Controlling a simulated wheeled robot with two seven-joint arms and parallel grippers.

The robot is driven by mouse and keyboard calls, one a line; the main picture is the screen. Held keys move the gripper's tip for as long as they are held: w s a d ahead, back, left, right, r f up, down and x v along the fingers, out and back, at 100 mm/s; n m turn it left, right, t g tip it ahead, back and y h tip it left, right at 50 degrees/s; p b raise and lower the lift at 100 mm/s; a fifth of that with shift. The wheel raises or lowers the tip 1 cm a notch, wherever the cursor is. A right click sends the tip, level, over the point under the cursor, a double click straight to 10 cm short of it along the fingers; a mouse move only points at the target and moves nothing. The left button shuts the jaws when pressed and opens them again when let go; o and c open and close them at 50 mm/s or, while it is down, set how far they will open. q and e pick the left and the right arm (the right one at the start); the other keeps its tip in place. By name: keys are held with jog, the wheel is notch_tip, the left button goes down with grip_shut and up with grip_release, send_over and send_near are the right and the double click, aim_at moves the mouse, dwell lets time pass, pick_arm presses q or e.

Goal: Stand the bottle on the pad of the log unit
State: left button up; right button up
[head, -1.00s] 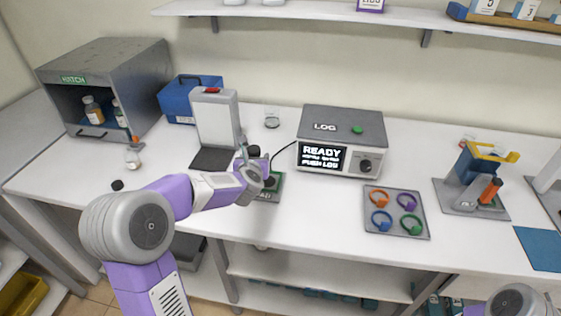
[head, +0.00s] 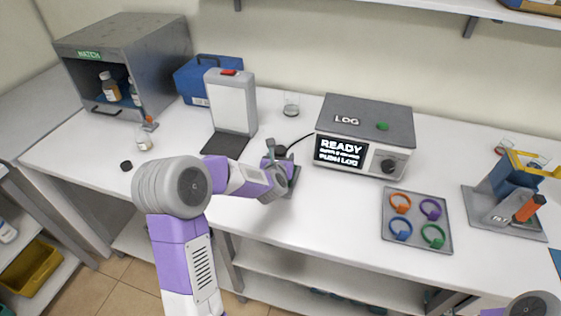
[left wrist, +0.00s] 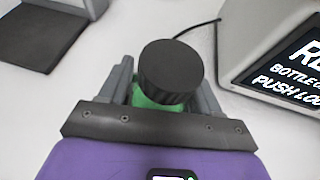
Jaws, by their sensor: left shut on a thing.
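My left gripper (left wrist: 164,92) is shut on the bottle, whose round black cap (left wrist: 171,68) stands up between the fingers in the left wrist view. Green shows just below the cap; I cannot tell if it is bottle or pad. The log unit's screen reads READY. My right gripper is out of view.
A grey-white stand (head: 232,105) with a dark plate is left of the pad. A tray of coloured rings (head: 417,246) lies to the right. A loose black cap (head: 126,166) and a hatch box (head: 128,60) are at the left. The table front between pad and tray is clear.

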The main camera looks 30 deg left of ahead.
pick_arm(q)
jog(key=shift+w+f, duration=0.1)
jog(key=shift+f, duration=0.3)
jog(key=shift+f, duration=0.1)
jog(key=o, duration=1.1)
jog(key=shift+c, duration=0.2)
jog(key=shift+r, duration=0.2)
jog(key=v, duration=1.2)
